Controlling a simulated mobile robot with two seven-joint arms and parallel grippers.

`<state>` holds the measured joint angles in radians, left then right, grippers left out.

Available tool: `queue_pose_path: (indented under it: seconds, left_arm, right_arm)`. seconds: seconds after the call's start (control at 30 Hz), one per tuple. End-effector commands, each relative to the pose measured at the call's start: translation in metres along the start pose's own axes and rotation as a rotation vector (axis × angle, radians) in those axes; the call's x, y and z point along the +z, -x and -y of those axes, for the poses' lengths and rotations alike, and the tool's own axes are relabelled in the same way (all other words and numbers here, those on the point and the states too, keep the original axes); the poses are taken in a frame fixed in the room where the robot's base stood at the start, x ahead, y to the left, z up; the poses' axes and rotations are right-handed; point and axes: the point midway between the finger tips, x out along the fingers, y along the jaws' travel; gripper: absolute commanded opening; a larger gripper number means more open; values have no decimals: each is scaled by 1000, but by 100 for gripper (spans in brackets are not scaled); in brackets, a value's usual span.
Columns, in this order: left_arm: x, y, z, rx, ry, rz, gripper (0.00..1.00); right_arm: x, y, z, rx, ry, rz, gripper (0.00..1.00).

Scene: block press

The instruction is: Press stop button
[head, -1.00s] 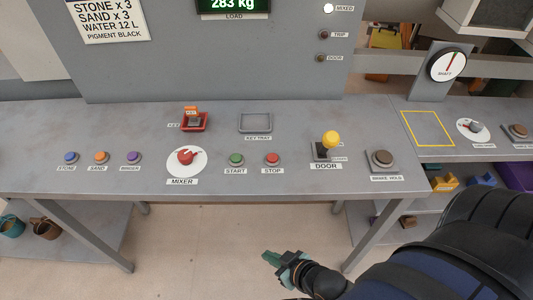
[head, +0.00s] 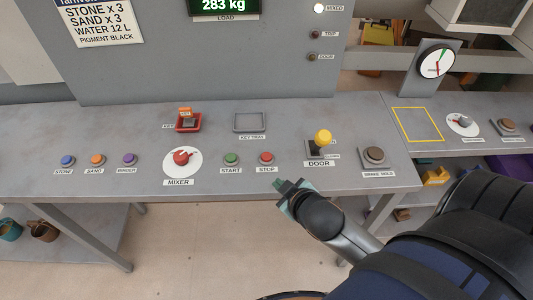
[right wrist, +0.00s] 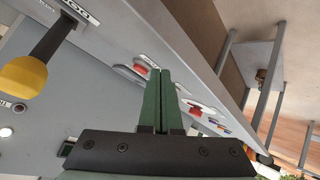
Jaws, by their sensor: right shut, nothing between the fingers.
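The red stop button (head: 266,158) sits on the grey console, with a STOP label (head: 267,169) below it. The green start button (head: 232,159) is just left of it. My right gripper (head: 281,184) is shut and empty at the console's front edge, a little below and right of the stop button, apart from it. In the right wrist view the shut green fingers (right wrist: 160,75) point toward a red button (right wrist: 141,70) that they partly border. My left gripper is in neither view.
Right of the stop button stands the yellow-knobbed door lever (head: 323,137), and then the brake hold button (head: 375,154). The red mixer knob (head: 182,157) is to the left. A key (head: 186,113) sits in a red holder behind. The console's front edge is close to my gripper.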

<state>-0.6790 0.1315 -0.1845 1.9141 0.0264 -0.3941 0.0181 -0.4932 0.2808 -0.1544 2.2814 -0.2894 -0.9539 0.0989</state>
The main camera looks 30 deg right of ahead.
Motion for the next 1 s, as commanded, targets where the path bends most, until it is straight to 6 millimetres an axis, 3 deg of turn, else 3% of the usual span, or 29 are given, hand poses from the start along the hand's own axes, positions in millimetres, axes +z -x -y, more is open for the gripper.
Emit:
queue_pose_path:
  seconds: [0.17,0.27,0.3,0.4,0.47,0.57,0.67,0.8,1.0]
  left_arm:
    - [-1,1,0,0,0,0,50]
    - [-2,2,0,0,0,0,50]
    - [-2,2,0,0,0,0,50]
    - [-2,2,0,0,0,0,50]
    - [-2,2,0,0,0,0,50]
    - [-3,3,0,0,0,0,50]
    - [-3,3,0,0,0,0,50]
    - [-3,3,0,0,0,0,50]
    - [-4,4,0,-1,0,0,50]
  right_arm:
    - [-77,0,-51,179,192,-290,0]
    - [-142,13,-70,279,397,-549,0]
    - [-166,22,-71,306,505,-662,0]
    - [-209,40,-57,322,799,-899,0]
    - [-221,48,-42,300,996,-1009,0]
    - [-218,46,-20,219,1353,-1113,0]
    - [-194,28,-16,97,1700,-1101,0]
    - [-153,-2,-44,-77,2071,-938,0]
    - [-123,-21,-84,-207,2282,-738,0]
